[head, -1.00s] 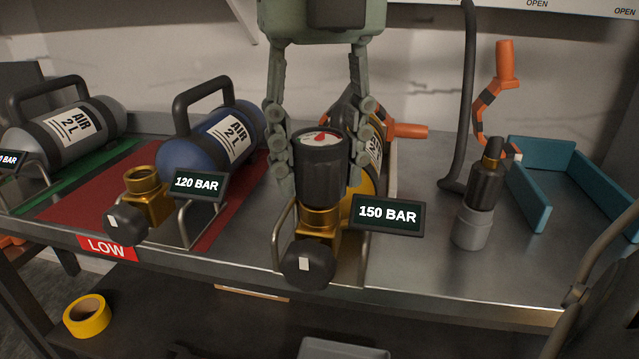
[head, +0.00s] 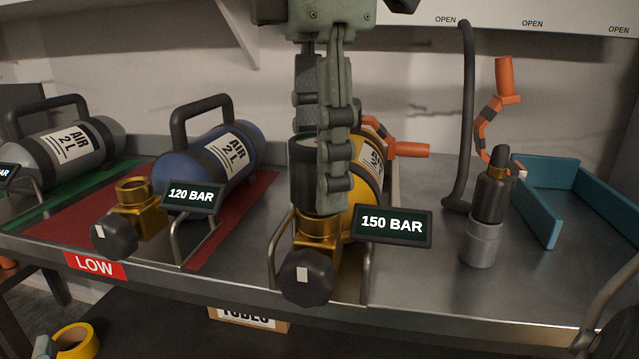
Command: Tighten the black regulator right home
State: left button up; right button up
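The black regulator (head: 303,180) stands upright on the brass valve (head: 318,229) of the yellow cylinder (head: 367,188). The display beside it reads 150 BAR (head: 391,224). My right gripper (head: 325,165) comes down from above and looks shut on the regulator, one finger in front and the other behind. The front finger hides the regulator's right part, and the gauge face does not show. The contact behind and any gap at the thread are hidden. A small grey-green piece at the bottom left edge may be part of my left gripper (head: 45,346); its fingers cannot be made out.
A blue cylinder (head: 218,160) with a 120 BAR display stands left on the red mat. A grey cylinder (head: 75,152) is farther left. A dark bottle-like tool in a grey holder (head: 482,243), a black hose (head: 467,120) and a teal tray (head: 545,215) are right.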

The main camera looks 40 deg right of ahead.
jog(key=o, duration=0.4)
jog(key=shift+c, duration=0.2)
